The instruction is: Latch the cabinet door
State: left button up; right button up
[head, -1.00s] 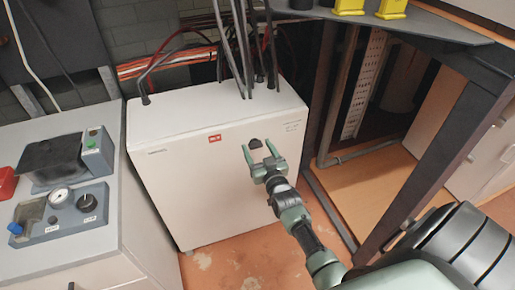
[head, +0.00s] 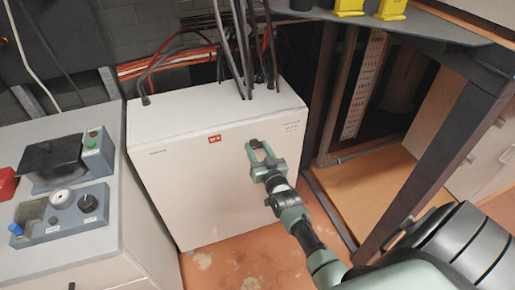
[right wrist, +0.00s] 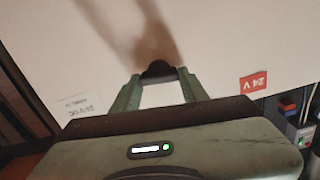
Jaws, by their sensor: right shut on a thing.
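The white cabinet (head: 205,175) stands on the floor, its front door face closed flat as far as I can see. A small dark latch knob (head: 255,144) sits high on the door. My right gripper (head: 258,149) reaches it from the front right. In the right wrist view, the knob (right wrist: 158,71) is between the two green fingertips, and the gripper (right wrist: 158,78) is shut on it. The fingers partly hide the knob, so I cannot tell its turn exactly. My left gripper is not in view.
Dark pipes (head: 243,50) rise from the cabinet top. A bench with a gauge panel (head: 62,210) stands at the left. A dark metal frame post (head: 440,165) stands at the right, close to my right arm. Bare floor (head: 235,260) lies in front of the cabinet.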

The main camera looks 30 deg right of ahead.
jog(key=m, duration=0.3)
jog(key=shift+d, duration=0.1)
jog(key=m, duration=0.5)
jog(key=shift+f, duration=0.15)
jog(key=m, duration=0.3)
jog(key=shift+d+m+b, duration=0.1)
jog(key=shift+m+b, duration=0.2)
jog(key=shift+b, duration=0.05)
jog(key=m+b, duration=0.1)
jog(key=m, duration=0.3)
jog(key=shift+f+m, duration=0.15)
jog(key=shift+m, duration=0.25)
jog(key=o, duration=1.4)
jog(key=shift+s, duration=0.1)
jog(key=v, duration=0.7)
jog(key=shift+s, duration=0.35)
